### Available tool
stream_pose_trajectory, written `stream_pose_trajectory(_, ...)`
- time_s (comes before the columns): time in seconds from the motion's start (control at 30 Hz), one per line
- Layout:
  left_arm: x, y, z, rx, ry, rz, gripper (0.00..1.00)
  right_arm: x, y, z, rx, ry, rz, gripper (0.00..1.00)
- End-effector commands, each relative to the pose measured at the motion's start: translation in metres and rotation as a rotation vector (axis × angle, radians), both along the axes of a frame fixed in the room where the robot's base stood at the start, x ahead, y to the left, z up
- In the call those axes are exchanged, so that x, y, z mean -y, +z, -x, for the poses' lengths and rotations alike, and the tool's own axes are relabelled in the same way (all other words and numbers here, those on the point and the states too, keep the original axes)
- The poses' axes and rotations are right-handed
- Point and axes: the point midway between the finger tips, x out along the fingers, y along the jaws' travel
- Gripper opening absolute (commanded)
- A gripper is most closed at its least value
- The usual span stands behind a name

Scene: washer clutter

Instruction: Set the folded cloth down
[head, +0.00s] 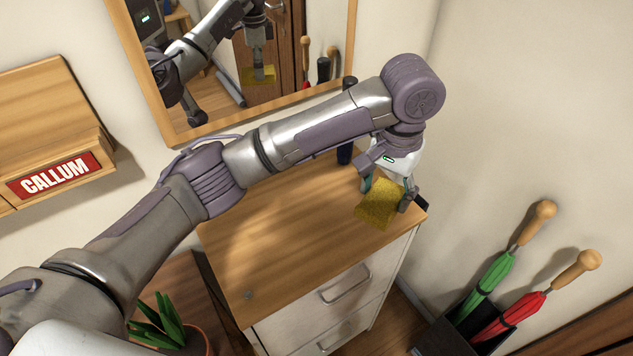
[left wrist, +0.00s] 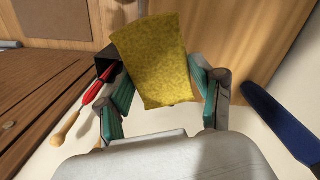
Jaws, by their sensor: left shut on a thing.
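The folded cloth (head: 378,204) is a yellow, speckled rectangle over the right end of the wooden cabinet top (head: 290,225). My left gripper (head: 388,190) is shut on the cloth, with its fingers pointing down toward the cabinet. In the left wrist view the cloth (left wrist: 157,60) spans between the two green-padded fingers of my left gripper (left wrist: 160,92). Whether the cloth touches the cabinet top cannot be told. My right gripper is not in view.
A dark blue object (head: 345,152) stands at the cabinet's back edge, below the mirror (head: 290,70). Green (head: 487,277) and red (head: 508,317) umbrellas stand in a dark holder to the right. A potted plant (head: 165,325) is at lower left. Most of the cabinet top is clear.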

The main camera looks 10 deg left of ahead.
Motion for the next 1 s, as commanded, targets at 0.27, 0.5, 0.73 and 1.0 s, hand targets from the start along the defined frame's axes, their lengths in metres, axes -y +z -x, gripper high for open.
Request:
stream_pose_trajectory(0.27,-0.02,-0.01,0.001,-0.002,0.003,-0.001,0.39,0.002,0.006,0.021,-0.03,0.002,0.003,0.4)
stream_pose_trajectory(0.5,-0.075,-0.041,0.006,-0.003,0.004,-0.003,0.39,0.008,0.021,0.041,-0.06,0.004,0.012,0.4)
stream_pose_trajectory(0.73,-0.111,-0.065,0.008,-0.001,0.002,0.0,0.39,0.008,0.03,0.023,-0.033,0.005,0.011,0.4)
stream_pose_trajectory(1.0,-0.117,-0.09,0.01,-0.003,0.0,-0.001,0.39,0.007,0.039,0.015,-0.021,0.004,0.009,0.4)
